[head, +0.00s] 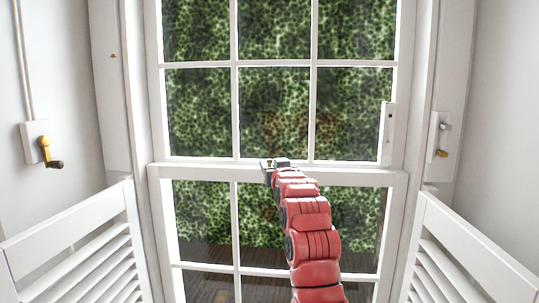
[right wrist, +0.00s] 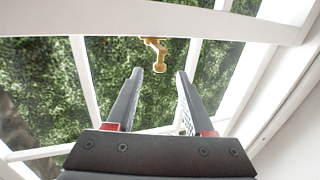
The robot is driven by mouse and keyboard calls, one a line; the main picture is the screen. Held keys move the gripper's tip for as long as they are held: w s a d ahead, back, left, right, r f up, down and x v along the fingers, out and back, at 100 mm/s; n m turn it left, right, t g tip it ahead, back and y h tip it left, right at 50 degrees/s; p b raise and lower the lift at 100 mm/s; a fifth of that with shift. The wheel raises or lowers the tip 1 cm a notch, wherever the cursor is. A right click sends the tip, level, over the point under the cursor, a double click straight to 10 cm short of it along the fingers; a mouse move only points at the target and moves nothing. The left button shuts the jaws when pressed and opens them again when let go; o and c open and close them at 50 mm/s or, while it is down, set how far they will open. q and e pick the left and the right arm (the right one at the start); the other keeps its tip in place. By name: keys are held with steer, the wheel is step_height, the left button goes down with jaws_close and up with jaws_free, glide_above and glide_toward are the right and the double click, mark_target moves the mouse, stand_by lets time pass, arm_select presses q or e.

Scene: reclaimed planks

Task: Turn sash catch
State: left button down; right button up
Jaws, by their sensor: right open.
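The brass sash catch (right wrist: 158,52) shows in the right wrist view at the window's meeting rail, its knobbed lever pointing down in the picture. In the head view the white meeting rail (head: 200,171) crosses the window, and the catch is mostly hidden by my gripper. My right gripper (right wrist: 159,73) is open and empty. Its two dark fingers point at the catch, and the knob appears between the fingertips in the picture. I cannot tell whether either finger touches it. In the head view the right gripper (head: 275,163) is at the middle of the rail. My left gripper is not in view.
A crank handle (head: 47,154) is on the left wall. A small fitting with a brass part (head: 440,153) is on the right frame. White louvred shutters stand at the left (head: 80,245) and right (head: 465,250). The space between them is free except for my arm.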

mark_target(270, 162)
steer(key=w+p, duration=0.2)
steer(key=w, duration=0.1)
steer(key=shift+w+a+r, duration=0.15)
steer(key=shift+w+a, duration=0.15)
steer(key=shift+a, duration=0.05)
steer(key=shift+w+a+p, duration=0.1)
steer(key=shift+w+p, duration=0.35)
steer(key=shift+w, duration=0.1)
steer(key=shift+f, duration=0.2)
steer(key=shift+c, duration=0.3)
jaws_close()
